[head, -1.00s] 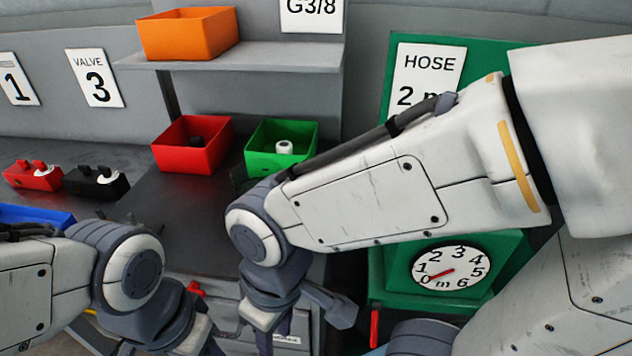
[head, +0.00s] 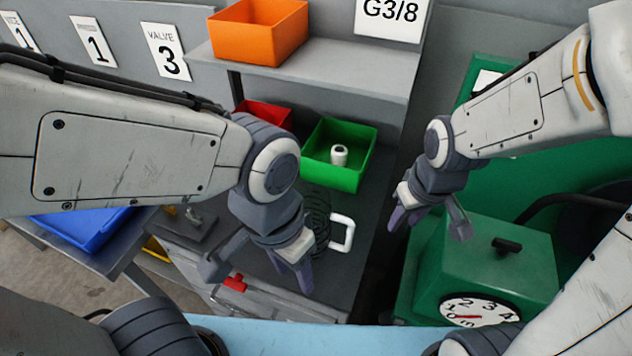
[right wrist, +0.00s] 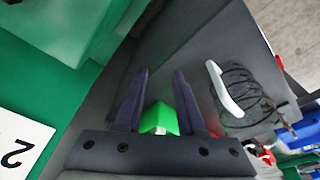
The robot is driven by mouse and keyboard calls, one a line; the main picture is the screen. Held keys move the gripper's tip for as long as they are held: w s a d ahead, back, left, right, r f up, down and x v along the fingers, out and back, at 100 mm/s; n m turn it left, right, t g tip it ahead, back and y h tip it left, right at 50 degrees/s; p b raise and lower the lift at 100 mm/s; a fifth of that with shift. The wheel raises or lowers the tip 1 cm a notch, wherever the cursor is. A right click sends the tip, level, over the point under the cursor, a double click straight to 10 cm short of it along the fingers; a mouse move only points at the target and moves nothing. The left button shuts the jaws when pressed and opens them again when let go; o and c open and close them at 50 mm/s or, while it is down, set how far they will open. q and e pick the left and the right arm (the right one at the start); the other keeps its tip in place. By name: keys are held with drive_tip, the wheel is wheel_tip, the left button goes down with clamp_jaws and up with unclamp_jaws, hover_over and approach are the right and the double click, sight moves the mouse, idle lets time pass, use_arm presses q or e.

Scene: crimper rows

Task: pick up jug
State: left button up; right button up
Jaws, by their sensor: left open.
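A dark, ribbed round jug (head: 318,212) with a white handle (head: 349,234) stands on the dark bench, handle toward the right in the head view. Its left side is partly hidden by my left gripper. My left gripper (head: 257,270) is open and empty, to the left of the jug and nearer to me. My right gripper (head: 430,222) is open and empty, to the right of the jug above the gap by the green machine. The right wrist view shows its parted fingers (right wrist: 160,88) and the jug (right wrist: 246,98) with its white handle (right wrist: 223,88) to their right.
A green bin (head: 331,178) holding a small white part (head: 339,154) and a red bin (head: 266,113) stand behind the jug. An orange bin (head: 258,38) sits on the shelf (head: 320,68). The green machine (head: 520,262) with a dial (head: 478,312) is at right. A blue bin (head: 82,228) is at left.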

drive_tip(key=w+a+r+n, duration=0.2)
drive_tip(key=a+r+n, duration=0.3)
drive_tip(key=n, duration=0.6)
drive_tip(key=n+g, duration=0.2)
drive_tip(key=n, duration=1.1)
approach(319, 229)
drive_tip(key=shift+w+d+f+p, duration=0.3)
drive_tip(key=shift+w+f+p, duration=0.15)
drive_tip(key=shift+w, duration=0.25)
wheel_tip(319, 229, down, 5)
drive_tip(key=shift+r+p, duration=0.1)
drive_tip(key=shift+p, duration=0.3)
drive_tip(key=shift+w+d+f+p, duration=0.1)
drive_tip(key=shift+f+p, duration=0.4)
drive_tip(key=shift+f, duration=0.8)
drive_tip(key=shift+w+d+f+p, duration=0.1)
drive_tip(key=shift+f+p, duration=0.35)
drive_tip(key=shift+f, duration=0.85)
use_arm(q)
wheel_tip(319, 229, up, 4)
drive_tip(key=shift+r, duration=0.25)
use_arm(e)
clamp_jaws()
drive_tip(key=shift+a, duration=0.1)
